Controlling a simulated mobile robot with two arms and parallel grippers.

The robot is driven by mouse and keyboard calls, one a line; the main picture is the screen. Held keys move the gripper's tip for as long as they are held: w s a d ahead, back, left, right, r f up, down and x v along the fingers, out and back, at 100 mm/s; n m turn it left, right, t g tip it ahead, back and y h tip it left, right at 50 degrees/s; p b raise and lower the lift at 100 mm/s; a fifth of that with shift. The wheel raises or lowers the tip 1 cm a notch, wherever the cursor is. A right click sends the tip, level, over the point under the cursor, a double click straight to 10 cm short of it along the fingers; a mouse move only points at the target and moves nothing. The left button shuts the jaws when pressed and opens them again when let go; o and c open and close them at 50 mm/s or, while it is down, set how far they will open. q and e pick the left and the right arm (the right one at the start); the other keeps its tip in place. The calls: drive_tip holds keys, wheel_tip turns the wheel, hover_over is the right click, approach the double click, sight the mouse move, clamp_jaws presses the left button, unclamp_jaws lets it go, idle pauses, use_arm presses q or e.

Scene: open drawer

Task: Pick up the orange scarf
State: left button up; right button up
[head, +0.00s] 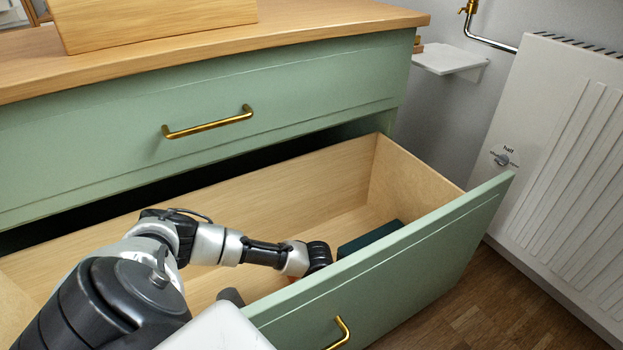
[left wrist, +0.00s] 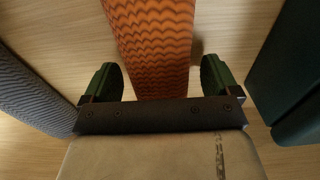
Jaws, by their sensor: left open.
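The orange scarf (left wrist: 152,40), with dark wavy stripes, lies on the drawer floor in the left wrist view. It runs from the top edge down between the fingers of my left gripper (left wrist: 160,75). The two green fingers are open, one on each side of the scarf, with a gap on both sides. In the head view my left arm reaches down into the open drawer, and its fingers are hidden behind the drawer front. Almost all of the scarf is hidden there too. My right gripper is in neither view.
A dark teal item (head: 370,238) lies right of my gripper, also in the left wrist view (left wrist: 292,75). A grey ribbed item (left wrist: 32,90) lies to the left. The green drawer front (head: 400,265) rises close to my wrist. A white radiator (head: 560,150) stands at right.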

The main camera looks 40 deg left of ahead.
use_arm(q)
drive_tip(key=shift+f, duration=0.1)
drive_tip(key=shift+c, duration=0.5)
drive_tip(key=c, duration=1)
